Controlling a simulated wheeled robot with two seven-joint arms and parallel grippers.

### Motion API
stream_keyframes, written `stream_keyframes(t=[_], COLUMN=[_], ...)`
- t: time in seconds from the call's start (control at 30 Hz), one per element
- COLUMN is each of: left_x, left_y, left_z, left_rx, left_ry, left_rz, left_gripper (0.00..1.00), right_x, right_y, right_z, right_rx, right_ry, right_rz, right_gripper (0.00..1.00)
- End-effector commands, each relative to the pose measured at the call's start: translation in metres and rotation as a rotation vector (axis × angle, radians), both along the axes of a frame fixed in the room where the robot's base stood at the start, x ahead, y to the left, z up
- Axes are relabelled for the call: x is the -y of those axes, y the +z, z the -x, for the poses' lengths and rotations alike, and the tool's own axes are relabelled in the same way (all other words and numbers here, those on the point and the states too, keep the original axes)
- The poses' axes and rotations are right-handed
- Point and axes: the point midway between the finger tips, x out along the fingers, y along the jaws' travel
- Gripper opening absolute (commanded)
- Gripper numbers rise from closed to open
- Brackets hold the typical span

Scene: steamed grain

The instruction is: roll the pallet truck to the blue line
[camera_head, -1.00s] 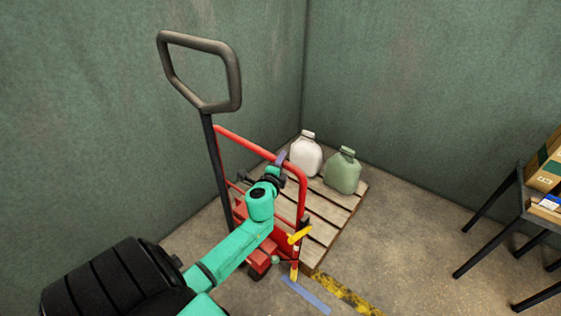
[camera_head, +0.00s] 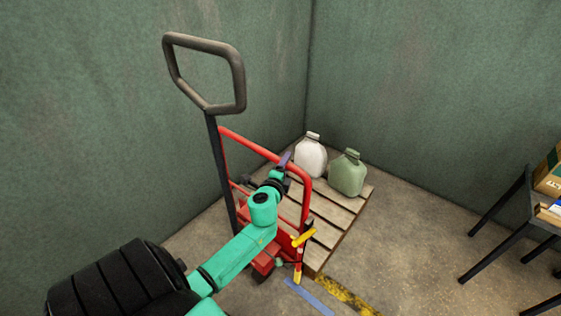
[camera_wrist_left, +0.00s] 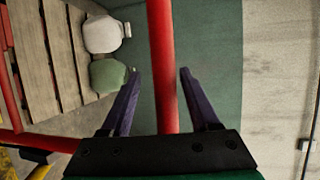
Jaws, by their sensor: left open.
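The pallet truck has a red frame (camera_head: 308,205) and a tall dark loop handle (camera_head: 238,82) standing upright. It is at a wooden pallet (camera_head: 345,215) near the room's corner. My left gripper (camera_head: 285,160) is at the red frame. In the left wrist view, its purple fingers (camera_wrist_left: 158,73) are open, one on each side of a red bar (camera_wrist_left: 160,40), with gaps visible. A blue line (camera_head: 312,299) lies on the floor at the truck's near side, partly cut off by the frame edge. My right gripper is not in view.
A white jug (camera_head: 311,157) and a green jug (camera_head: 348,176) stand on the pallet. A yellow-black stripe (camera_head: 346,297) lies beside the blue line. Green walls close in left and behind. A dark-legged table (camera_head: 503,226) with boxes stands right; floor between is clear.

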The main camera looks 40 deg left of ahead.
Motion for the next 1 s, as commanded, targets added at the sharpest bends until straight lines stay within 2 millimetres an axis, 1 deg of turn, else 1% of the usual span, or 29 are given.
stream_keyframes(t=[0.17,0.27,0.4,0.53,0.6,0.7,1.0], left_x=[0.013,0.023,0.038,0.05,0.053,0.055,0.054], left_y=[0.005,0.009,0.013,0.019,0.021,0.024,0.023], left_z=[0.029,0.051,0.086,0.112,0.119,0.124,0.125], left_rx=[-0.002,-0.003,-0.005,-0.004,-0.003,-0.003,-0.004], left_ry=[0.0,0.0,0.001,0.001,0.0,0.0,0.0], left_rz=[0.002,0.004,0.004,0.004,0.002,0.001,-0.003], left_gripper=[0.62,0.62,0.62,0.62,0.62,0.62,0.62], right_x=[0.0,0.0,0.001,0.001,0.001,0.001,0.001], right_y=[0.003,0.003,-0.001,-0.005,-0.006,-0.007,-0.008], right_z=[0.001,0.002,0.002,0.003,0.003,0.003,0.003], right_rx=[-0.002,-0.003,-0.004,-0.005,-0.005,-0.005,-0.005], right_ry=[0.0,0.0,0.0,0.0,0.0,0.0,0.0], right_rz=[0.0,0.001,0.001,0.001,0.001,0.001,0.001], right_gripper=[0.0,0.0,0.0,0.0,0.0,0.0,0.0])
